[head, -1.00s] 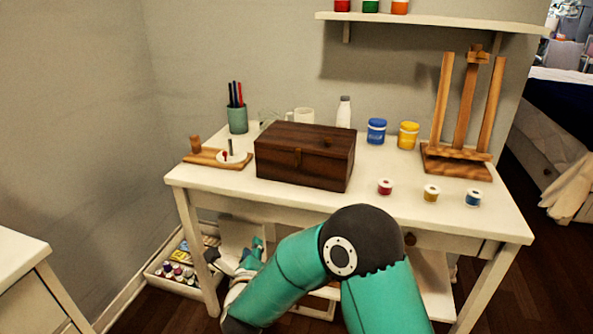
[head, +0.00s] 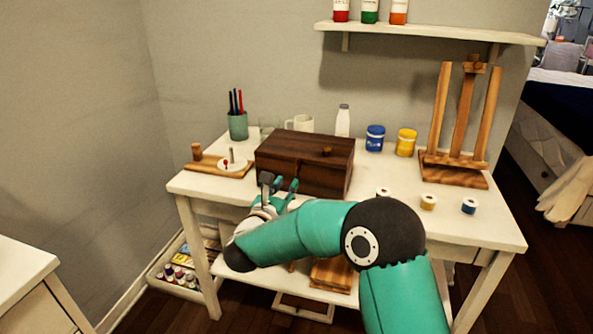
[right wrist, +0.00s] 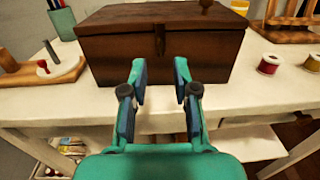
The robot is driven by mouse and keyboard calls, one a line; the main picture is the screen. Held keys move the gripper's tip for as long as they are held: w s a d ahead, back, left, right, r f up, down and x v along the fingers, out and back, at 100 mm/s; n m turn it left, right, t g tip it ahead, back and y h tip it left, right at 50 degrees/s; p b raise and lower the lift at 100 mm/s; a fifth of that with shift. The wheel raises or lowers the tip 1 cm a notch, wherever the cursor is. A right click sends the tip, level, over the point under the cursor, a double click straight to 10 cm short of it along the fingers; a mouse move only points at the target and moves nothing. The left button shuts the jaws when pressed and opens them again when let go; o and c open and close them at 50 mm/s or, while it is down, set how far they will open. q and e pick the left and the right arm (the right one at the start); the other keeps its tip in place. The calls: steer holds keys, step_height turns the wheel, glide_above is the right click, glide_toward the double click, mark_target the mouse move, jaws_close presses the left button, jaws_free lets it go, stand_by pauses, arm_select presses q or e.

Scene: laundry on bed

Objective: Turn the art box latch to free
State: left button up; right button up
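The dark brown wooden art box (head: 330,168) sits closed on the white desk. It also shows in the right wrist view (right wrist: 205,58), with its latch (right wrist: 159,40), a small upright brown piece, at the middle of the front, near the lid seam. My right gripper (head: 281,183) is in front of the box's front face and partly hides it in the head view. In the right wrist view my right gripper (right wrist: 159,66) is open, its two fingers apart with nothing between them, pointing at the front below the latch. My left gripper is not in view.
On the desk (head: 210,187) stand a pen cup (head: 238,126), a wooden board with a white disc (head: 233,165), a white mug (head: 299,123), a bottle (head: 343,121), paint jars (head: 375,138) and an easel (head: 465,120). Small spools (head: 428,202) line the right front.

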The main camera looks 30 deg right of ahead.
mark_target(296, 169)
steer(key=x, duration=0.7)
